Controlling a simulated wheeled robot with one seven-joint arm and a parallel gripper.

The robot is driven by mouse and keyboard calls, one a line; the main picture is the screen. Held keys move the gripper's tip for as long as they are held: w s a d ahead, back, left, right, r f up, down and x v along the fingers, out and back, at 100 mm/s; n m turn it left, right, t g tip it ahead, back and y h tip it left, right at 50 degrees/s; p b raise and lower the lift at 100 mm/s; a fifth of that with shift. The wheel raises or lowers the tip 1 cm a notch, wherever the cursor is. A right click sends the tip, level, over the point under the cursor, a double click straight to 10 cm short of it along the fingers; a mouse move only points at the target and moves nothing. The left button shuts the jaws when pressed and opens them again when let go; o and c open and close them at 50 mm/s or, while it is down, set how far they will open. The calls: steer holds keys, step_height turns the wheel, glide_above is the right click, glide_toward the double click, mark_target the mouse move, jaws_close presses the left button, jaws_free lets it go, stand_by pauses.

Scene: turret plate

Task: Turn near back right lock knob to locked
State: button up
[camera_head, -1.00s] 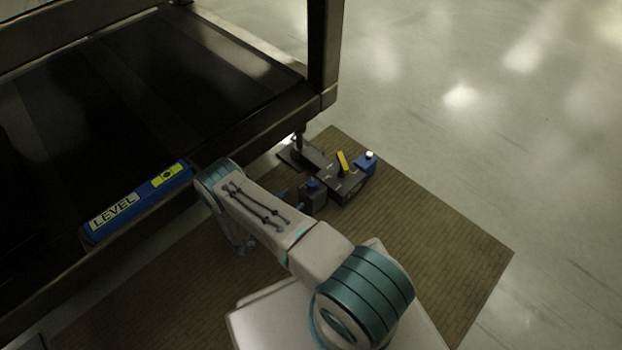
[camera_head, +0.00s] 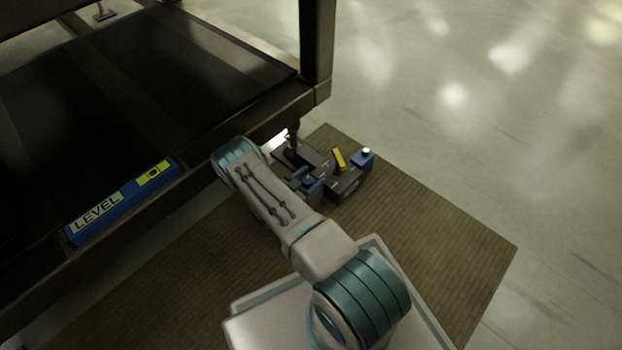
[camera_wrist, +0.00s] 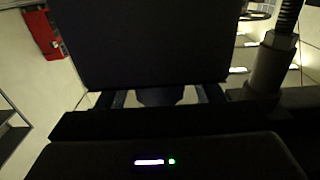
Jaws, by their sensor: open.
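A small blue lock knob (camera_head: 308,178) stands on a dark block beside the foot of the frame's corner leg in the head view. My gripper (camera_head: 307,179) is open, with its bluish fingers on either side of the knob. I cannot tell whether they touch it. In the wrist view my gripper (camera_wrist: 155,97) shows two dark fingertips apart, with a dark shape between them that may be the knob. A large dark panel fills the upper middle there, and the knob's turn position cannot be read.
A yellow lever (camera_head: 339,159) and a blue box with a white button (camera_head: 363,158) stand just right. The dark frame (camera_head: 275,117) rises close on the left, bearing a blue level (camera_head: 120,202). A threaded rod (camera_wrist: 280,50) is at right in the wrist view.

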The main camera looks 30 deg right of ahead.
steer(key=shift+w+d, duration=0.1)
steer(key=shift+d, duration=0.15)
steer(key=c, duration=1)
